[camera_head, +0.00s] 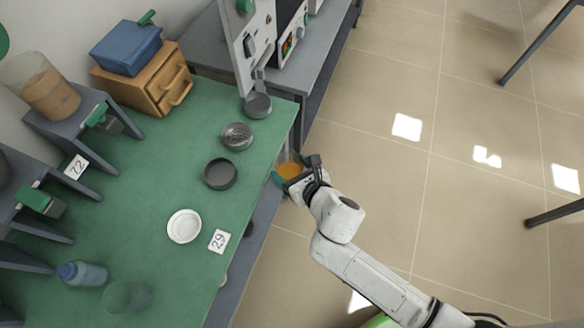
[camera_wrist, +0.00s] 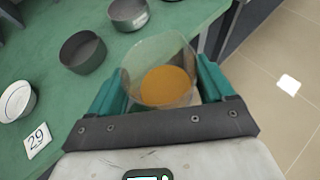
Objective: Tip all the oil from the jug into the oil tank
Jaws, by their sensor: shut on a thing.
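A clear jug (camera_wrist: 158,62) with orange oil (camera_wrist: 168,88) in its lower part is between the teal fingers of my gripper (camera_wrist: 163,84), which is shut on it. In the head view the jug (camera_head: 288,167) is at the right edge of the green table, and my gripper (camera_head: 291,174) holds it from the right. The jug looks roughly upright. A large clear vessel (camera_head: 42,86) with brownish-orange liquid stands on a grey stand at the upper left; it may be the oil tank, but I see no readable name on it.
The green table (camera_head: 150,185) holds two dark round pans (camera_head: 221,174) (camera_head: 237,136), a small dark pot (camera_head: 257,105), a white dish (camera_head: 184,226), a "29" card (camera_head: 219,241), a blue bottle (camera_head: 83,274) and a wooden box (camera_head: 146,80).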

